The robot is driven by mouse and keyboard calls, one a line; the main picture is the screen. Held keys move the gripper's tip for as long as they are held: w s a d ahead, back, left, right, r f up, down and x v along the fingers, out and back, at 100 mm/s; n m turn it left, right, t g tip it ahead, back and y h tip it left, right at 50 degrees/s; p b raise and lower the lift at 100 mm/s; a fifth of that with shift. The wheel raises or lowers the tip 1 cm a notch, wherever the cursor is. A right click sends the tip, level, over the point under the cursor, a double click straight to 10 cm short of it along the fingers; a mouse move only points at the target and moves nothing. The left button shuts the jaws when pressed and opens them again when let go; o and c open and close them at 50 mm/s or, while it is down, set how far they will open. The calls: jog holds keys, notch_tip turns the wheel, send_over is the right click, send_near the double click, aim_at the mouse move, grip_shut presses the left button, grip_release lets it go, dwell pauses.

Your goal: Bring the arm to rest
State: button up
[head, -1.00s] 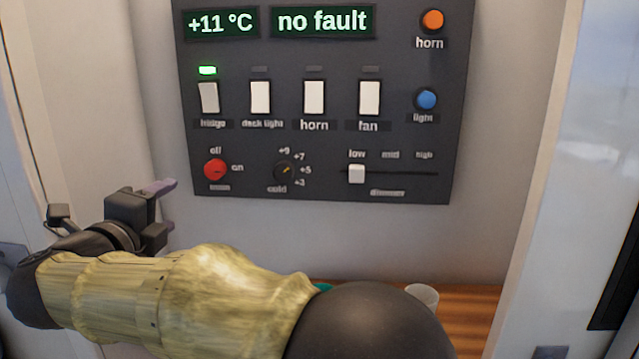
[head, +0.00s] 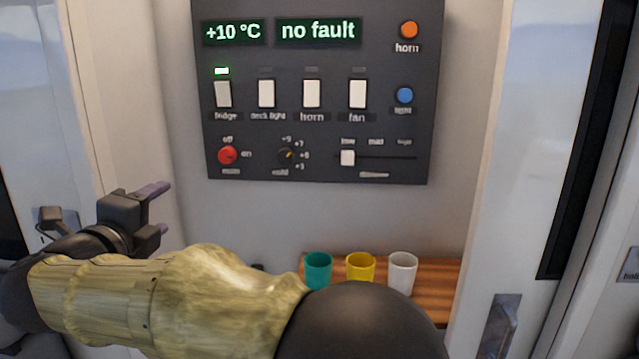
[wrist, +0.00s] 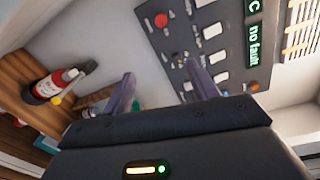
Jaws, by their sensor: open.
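My arm lies across the lower part of the head view, with my gripper (head: 160,208) at the left, below and left of the control panel (head: 320,190). The gripper is open and empty, and its two fingers point right. In the wrist view my gripper (wrist: 165,95) shows its two fingers spread apart, with the panel (wrist: 190,60) beyond them. The fingers touch nothing that I can see. The fridge switch (head: 223,94) has a lit green lamp above it. The displays read "+10 °C" and "no fault".
A teal cup (head: 318,268), a yellow cup (head: 360,266) and a white cup (head: 402,272) stand on a wooden shelf (head: 440,290) below the panel. A red extinguisher-like bottle (wrist: 52,86) shows in the wrist view. A door frame with a handle (head: 503,325) is at the right.

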jog(key=w+d+f+n+y, duration=0.2)
jog(key=w+d+n+y, duration=0.25)
jog(key=w+n, duration=0.25)
jog(key=d+f+n+g, duration=0.6)
jog(key=d+f+n, duration=0.5)
jog(key=d+f, duration=0.65)
jog(key=s+d+f+n+g+h, duration=0.3)
jog(key=s+d+f+g, duration=0.6)
jog(key=s+d+f, duration=0.85)
jog(key=w+d+p+v, duration=0.1)
jog(key=p+v, duration=1.2)
jog(key=v, duration=0.1)
jog(key=shift+w+d+r, duration=0.25)
jog(key=shift+w+r, duration=0.05)
jog(key=shift+r, duration=0.2)
